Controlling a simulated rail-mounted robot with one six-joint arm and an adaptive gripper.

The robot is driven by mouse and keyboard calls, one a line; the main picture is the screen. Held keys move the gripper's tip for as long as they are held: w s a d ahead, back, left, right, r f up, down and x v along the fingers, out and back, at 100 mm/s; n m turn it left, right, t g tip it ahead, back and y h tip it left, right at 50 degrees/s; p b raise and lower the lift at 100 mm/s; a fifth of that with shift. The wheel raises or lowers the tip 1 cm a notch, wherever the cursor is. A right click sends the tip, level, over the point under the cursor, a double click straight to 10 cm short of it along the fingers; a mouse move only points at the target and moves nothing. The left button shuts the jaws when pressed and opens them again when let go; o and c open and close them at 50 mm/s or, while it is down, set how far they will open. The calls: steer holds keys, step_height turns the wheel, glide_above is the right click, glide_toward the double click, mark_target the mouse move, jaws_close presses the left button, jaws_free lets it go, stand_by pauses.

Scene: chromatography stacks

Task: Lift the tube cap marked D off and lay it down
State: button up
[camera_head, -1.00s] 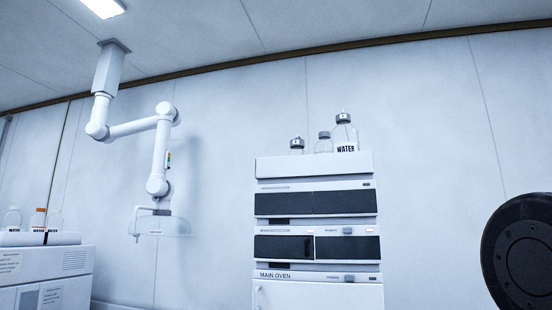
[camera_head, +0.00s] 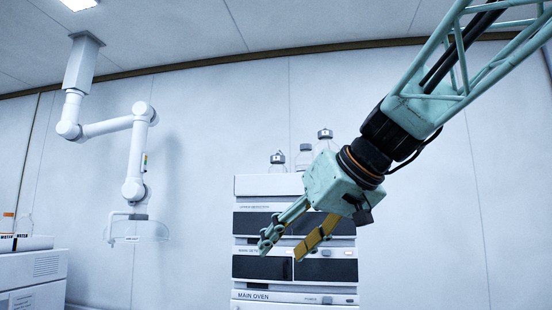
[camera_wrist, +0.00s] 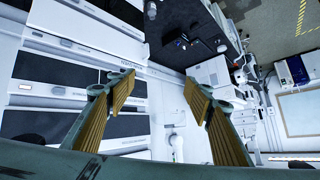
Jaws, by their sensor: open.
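My gripper (camera_head: 292,241) hangs in front of the chromatography stack in the head view, its two fingers spread apart and pointing down to the left. In the wrist view my gripper (camera_wrist: 160,88) is open, with ribbed yellow pads and nothing between them. I see no tube cap marked D in either view. Bottles with caps (camera_head: 325,134) stand on top of the stack, and my gripper is below and in front of them. Their lower parts are partly hidden by my wrist, and no letter D is readable.
The stack labelled MAIN OVEN (camera_head: 265,296) is behind my gripper. A white jointed extraction arm (camera_head: 134,150) hangs from the ceiling at left. A white cabinet (camera_head: 35,280) with bottles stands at far left. A dark worktop (camera_wrist: 185,30) shows in the wrist view.

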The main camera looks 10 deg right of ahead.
steer(key=w+d+r+t+p, duration=0.2)
steer(key=w+d+r+p, duration=0.2)
steer(key=w+r, duration=0.95)
steer(key=n+t+y+p, duration=0.1)
steer(key=n+t+p, duration=0.1)
steer(key=t+p, duration=0.15)
glide_toward(276, 157)
steer(key=d, duration=0.1)
steer(key=d+r, duration=0.1)
steer(key=shift+d+r, duration=0.25)
steer(key=shift+r, duration=0.05)
steer(key=p+x, duration=0.2)
steer(key=x, duration=0.6)
steer(key=shift+w+a, duration=0.15)
steer(key=shift+w, duration=0.1)
steer(key=shift+w, duration=0.15)
steer(key=shift+p+x, duration=1.05)
steer(key=shift+x, duration=1.45)
steer(key=shift+a+f, duration=0.15)
steer(key=shift+f, duration=0.05)
steer(key=shift+c, duration=0.4)
